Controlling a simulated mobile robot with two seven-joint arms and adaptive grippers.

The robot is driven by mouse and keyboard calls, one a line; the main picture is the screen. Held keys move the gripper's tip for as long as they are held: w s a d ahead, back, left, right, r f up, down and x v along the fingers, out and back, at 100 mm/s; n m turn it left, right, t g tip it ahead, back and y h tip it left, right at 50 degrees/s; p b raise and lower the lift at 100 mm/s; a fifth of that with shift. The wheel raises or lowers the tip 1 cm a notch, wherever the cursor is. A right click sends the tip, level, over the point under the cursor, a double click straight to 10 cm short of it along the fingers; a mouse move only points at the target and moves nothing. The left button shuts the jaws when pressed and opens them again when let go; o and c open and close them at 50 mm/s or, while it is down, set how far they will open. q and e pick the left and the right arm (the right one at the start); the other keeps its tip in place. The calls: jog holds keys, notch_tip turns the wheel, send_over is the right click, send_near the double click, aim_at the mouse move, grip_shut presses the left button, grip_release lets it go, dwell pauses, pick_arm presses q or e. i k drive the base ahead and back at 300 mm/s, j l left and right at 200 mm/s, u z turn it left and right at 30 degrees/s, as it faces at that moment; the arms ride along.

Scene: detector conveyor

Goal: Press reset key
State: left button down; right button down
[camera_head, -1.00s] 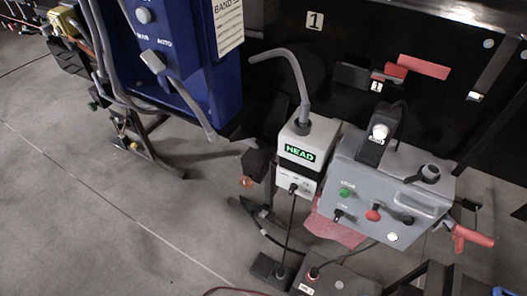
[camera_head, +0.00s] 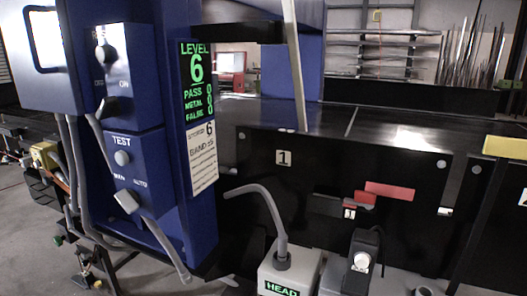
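A blue control panel (camera_head: 140,165) stands at the left. Near its top is a round pale button (camera_head: 104,53), with a small label above it that is too blurred to read surely. Below it is an OFF/ON knob (camera_head: 107,106). A lower section marked TEST has a round grey button (camera_head: 122,158) and a MAN/AUTO switch (camera_head: 127,201). A display (camera_head: 196,80) on the panel's side shows LEVEL 6 with PASS, METAL and FALSE lines in green. Neither of my grippers shows in the view.
A black conveyor (camera_head: 390,125) runs behind and right of the panel. A pale box marked HEAD (camera_head: 290,270) with a bent grey tube stands in front. A red block (camera_head: 390,191) sits on the conveyor's black side plate. Grey floor (camera_head: 25,235) shows at lower left.

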aim_at(102, 54)
jog(key=j+z, duration=0.3)
jog(key=j, duration=1.55)
jog(key=i+j+z, duration=0.2)
jog(key=j+z, duration=0.15)
jog(key=j, duration=0.9)
jog(key=j+z, duration=0.4)
jog(key=j, duration=0.85)
jog(key=i+j+z, duration=0.1)
jog(key=j+z, duration=0.15)
jog(key=j, duration=0.85)
jog(key=j+z, duration=0.2)
jog(key=j, duration=0.9)
jog(key=k+j+z, duration=0.1)
jog(key=j+z, duration=0.15)
jog(key=j, duration=0.8)
jog(key=k+l, duration=0.1)
jog(key=l, duration=3.05)
jog(key=k, duration=0.05)
